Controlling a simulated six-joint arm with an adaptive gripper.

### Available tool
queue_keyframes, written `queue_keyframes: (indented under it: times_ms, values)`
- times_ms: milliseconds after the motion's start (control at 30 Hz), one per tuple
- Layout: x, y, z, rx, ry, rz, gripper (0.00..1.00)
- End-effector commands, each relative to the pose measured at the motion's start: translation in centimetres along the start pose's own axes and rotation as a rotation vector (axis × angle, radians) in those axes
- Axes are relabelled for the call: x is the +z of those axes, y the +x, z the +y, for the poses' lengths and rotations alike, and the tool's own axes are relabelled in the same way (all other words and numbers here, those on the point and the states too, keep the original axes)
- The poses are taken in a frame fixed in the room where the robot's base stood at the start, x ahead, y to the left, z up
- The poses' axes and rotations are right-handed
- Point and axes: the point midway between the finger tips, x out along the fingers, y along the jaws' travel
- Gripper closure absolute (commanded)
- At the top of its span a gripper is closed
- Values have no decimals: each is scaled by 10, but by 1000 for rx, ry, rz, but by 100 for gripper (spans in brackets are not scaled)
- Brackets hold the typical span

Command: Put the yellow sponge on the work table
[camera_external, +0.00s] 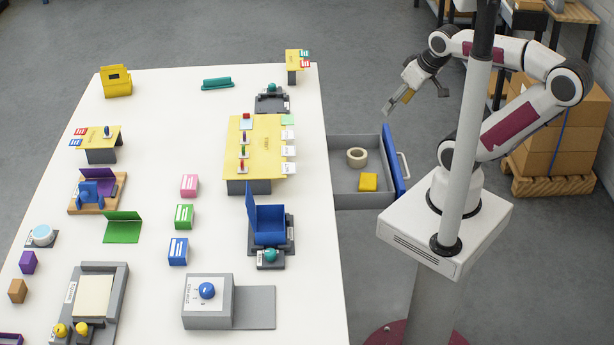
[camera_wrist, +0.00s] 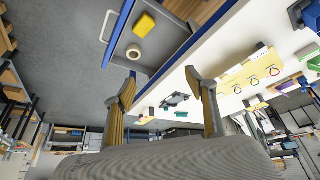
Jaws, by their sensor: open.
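The yellow sponge (camera_external: 368,182) lies in the open grey drawer (camera_external: 345,188), beside a roll of tape (camera_external: 357,157). In the wrist view the sponge (camera_wrist: 144,24) shows near the top, with the tape roll (camera_wrist: 133,52) by it. The white work table (camera_external: 155,160) stands left of the drawer. My gripper (camera_external: 387,112) is above and beyond the drawer, tilted down to the left, apart from the sponge. In the wrist view my gripper (camera_wrist: 168,85) is open, with nothing between its fingers.
The drawer has a blue front (camera_external: 394,162) with a pale handle. A yellow stand (camera_external: 255,150) and a blue bin (camera_external: 266,220) are along the table's right side. Pink, green and blue blocks stand mid-table. A white area is clear around the teal object (camera_external: 217,84).

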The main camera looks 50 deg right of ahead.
Motion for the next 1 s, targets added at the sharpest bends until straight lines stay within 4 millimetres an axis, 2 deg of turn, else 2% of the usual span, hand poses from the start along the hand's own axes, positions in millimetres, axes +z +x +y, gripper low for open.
queue_keyframes:
  times_ms: [467, 1000]
  values:
    - [-6, 8, 1, -5, 44, -41, 44]
    - [-31, 58, 10, -22, 265, -229, 44]
